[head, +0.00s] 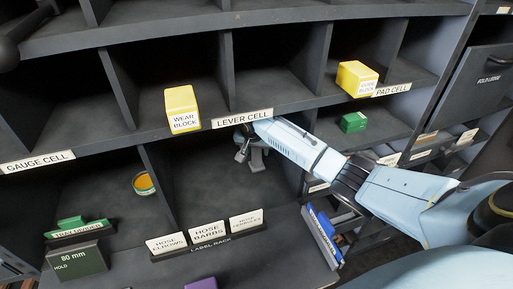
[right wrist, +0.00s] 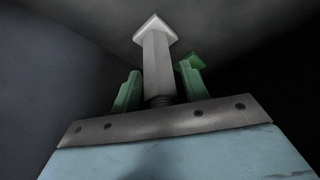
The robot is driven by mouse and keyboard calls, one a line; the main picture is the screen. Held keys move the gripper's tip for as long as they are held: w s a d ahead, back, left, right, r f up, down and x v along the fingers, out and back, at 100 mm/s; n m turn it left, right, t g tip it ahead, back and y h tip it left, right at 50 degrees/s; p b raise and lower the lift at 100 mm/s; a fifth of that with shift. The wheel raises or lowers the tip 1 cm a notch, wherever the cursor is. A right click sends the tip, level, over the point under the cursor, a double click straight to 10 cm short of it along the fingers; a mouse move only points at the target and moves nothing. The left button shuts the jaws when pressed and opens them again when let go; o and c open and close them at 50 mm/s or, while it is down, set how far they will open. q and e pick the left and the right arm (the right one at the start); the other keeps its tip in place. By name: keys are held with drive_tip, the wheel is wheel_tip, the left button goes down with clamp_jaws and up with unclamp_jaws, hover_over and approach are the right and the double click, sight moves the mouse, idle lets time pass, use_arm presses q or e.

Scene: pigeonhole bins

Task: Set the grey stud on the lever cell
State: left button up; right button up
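The grey stud (right wrist: 158,65) shows in the right wrist view as a pale shaft with a broad angular head at its far end and a threaded part near my palm. It sits between the two green fingers of my right gripper (right wrist: 160,88), which look closed on it. In the head view my right gripper (head: 249,140) is just below and in front of the LEVER CELL label (head: 242,118), at the lower opening. The lever cell (head: 270,88) is the compartment above that label; its visible floor is bare. My left gripper is not in view.
A yellow wear block (head: 182,108) stands left of the lever cell, and another yellow block (head: 357,78) right of it. A label rack (head: 208,246) with white cards stands below. A green block (head: 353,122) and a blue-edged item (head: 322,236) are near my right arm.

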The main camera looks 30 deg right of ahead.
drive_tip(key=shift+o, duration=0.4)
drive_tip(key=shift+r, duration=0.3)
drive_tip(key=shift+s+a+r, duration=0.1)
drive_tip(key=shift+a+r, duration=0.1)
drive_tip(key=shift+r, duration=0.4)
drive_tip(key=s+a+p, duration=0.1)
drive_tip(key=s+a, duration=0.7)
drive_tip(key=shift+s+f+p, duration=0.15)
drive_tip(key=shift+s+p, duration=0.2)
drive_tip(key=shift+s, duration=0.05)
drive_tip(key=shift+a, duration=0.1)
